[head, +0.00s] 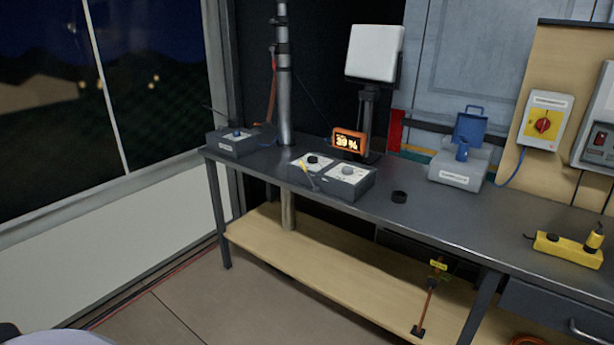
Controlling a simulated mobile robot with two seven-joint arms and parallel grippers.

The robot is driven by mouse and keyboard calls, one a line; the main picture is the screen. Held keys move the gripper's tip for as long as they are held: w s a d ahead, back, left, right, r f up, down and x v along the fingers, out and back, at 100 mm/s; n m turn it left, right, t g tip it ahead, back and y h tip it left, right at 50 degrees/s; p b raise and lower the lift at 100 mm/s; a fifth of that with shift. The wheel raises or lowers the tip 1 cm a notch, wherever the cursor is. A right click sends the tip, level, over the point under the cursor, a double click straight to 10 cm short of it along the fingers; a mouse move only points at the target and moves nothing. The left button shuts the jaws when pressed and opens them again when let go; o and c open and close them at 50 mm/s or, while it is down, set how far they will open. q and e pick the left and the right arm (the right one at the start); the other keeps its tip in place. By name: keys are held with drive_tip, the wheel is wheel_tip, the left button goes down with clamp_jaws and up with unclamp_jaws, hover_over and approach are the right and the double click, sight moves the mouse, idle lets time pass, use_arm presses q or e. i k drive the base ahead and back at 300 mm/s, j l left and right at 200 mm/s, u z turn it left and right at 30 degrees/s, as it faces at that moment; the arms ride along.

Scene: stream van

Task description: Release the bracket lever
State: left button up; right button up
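A grey metal mast (284,100) rises at the back left of the workbench, with dark bracket clamps (282,48) around it. A thin red-orange lever-like part (271,92) hangs along the mast's left side, below the clamps. It is small, and I cannot tell for sure that it is the bracket lever, or whether it is latched. Neither of my grippers shows in the head view.
The dark workbench (410,215) carries a small grey box (236,144), two dial boxes (345,181), an orange display reading 39 % (349,141), a white panel (374,53), a grey-blue device (458,168) and a yellow unit (567,249). Floor (170,300) in front is clear.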

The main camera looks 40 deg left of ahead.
sight(316, 189)
drive_tip(key=i+j, duration=0.15)
drive_tip(key=j, duration=0.2)
drive_tip(key=i+j, duration=0.2)
drive_tip(key=j, duration=0.2)
drive_tip(key=i+j, duration=0.15)
drive_tip(key=j, duration=0.2)
drive_tip(key=i+j, duration=0.2)
drive_tip(key=j, duration=0.15)
drive_tip(key=i+j, duration=0.15)
drive_tip(key=j, duration=0.25)
drive_tip(key=i+j, duration=0.2)
drive_tip(key=j, duration=0.15)
drive_tip(key=i+j, duration=0.15)
drive_tip(key=j, duration=0.2)
drive_tip(key=j+u, duration=0.05)
